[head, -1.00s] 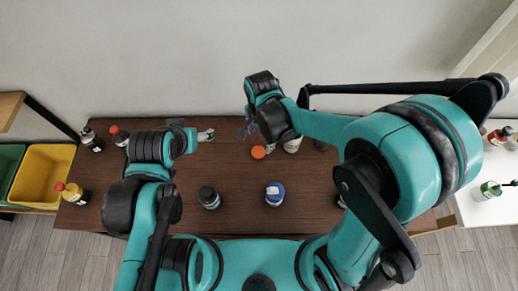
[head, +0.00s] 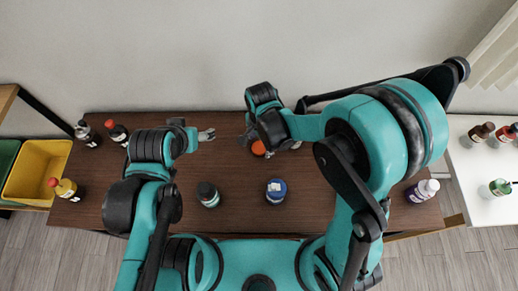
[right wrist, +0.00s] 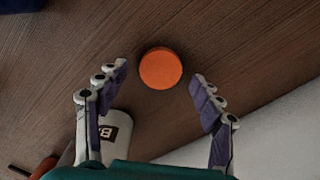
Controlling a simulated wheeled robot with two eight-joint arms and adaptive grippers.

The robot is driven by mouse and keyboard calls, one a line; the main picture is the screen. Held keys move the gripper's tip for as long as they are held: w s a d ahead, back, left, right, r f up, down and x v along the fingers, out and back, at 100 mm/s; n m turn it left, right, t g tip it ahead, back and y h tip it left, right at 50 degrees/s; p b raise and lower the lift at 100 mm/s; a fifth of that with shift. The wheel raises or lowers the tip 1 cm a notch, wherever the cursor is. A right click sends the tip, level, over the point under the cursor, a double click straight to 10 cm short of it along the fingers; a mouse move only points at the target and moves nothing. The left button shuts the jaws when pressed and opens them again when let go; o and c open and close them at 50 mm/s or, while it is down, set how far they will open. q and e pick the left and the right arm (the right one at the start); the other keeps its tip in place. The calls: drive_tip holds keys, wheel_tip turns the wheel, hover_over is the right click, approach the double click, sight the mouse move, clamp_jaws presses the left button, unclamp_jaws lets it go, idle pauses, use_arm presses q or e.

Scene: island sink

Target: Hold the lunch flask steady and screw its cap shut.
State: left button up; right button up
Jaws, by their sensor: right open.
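An orange round cap (right wrist: 160,68) lies on the brown table, between and just beyond my right fingertips in the right wrist view; its edge also shows in the head view (head: 258,147). My right gripper (right wrist: 160,76) is open, empty and over the cap, not visibly touching it. My left gripper (head: 207,135) is to the left above the table, its jaws too small to judge. A dark-topped jar (head: 208,194) and a blue-lidded jar (head: 276,190) stand upright near the front. I cannot tell which container is the lunch flask.
A white container with a dark label (right wrist: 115,130) lies beside my right gripper's left finger. Bottles stand at the table's left end, and a white-topped bottle (head: 428,187) at its right. A yellow bin (head: 37,170) is at the left. The middle front of the table (head: 242,215) is clear.

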sight(260, 147)
drive_tip(key=shift+f, duration=0.35)
drive_tip(key=shift+r, duration=0.1)
drive_tip(key=c, duration=0.8)
drive_tip(key=shift+c, duration=0.2)
wheel_tip(260, 147, up, 10)
drive_tip(key=p, duration=0.4)
